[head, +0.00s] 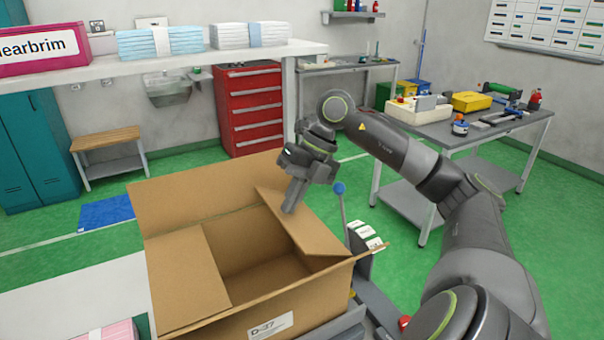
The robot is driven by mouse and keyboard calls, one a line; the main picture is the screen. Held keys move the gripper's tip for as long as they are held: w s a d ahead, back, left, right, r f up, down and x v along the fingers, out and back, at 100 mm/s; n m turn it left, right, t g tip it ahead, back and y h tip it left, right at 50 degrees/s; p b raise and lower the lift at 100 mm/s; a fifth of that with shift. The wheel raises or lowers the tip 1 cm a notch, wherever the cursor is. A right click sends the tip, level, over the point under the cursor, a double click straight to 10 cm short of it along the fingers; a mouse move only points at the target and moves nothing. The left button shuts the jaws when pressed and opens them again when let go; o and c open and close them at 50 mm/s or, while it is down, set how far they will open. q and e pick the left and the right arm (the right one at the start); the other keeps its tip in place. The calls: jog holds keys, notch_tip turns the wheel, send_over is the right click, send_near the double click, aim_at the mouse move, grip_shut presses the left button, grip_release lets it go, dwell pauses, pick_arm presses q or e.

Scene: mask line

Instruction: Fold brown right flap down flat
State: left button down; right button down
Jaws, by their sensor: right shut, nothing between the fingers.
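An open brown cardboard box (275,327) with a "D-37" label stands in the lower middle of the head view. Its brown right flap (318,238) leans inward over the right part of the opening. My right gripper (289,209) is shut and empty, pointing down with its fingertips at the flap's upper face near its inner edge. They look to be touching it, but the exact contact is hard to tell. The left flap (188,270) lies inward over the left part of the opening. The back flap (200,195) stands up. My left gripper is out of view.
A lever with a blue knob (339,188) and white tags (365,232) stand close to the box's right side. Pink packs (105,333) lie at the lower left. A grey bench (450,130) with tools is behind my right arm. A white shelf (150,65) carries packs.

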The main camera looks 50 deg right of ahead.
jog(key=shift+a+f, duration=0.25)
jog(key=shift+f, duration=0.2)
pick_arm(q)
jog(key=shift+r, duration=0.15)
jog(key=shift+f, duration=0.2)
pick_arm(e)
jog(key=shift+w+f, duration=0.1)
jog(key=shift+f, duration=0.05)
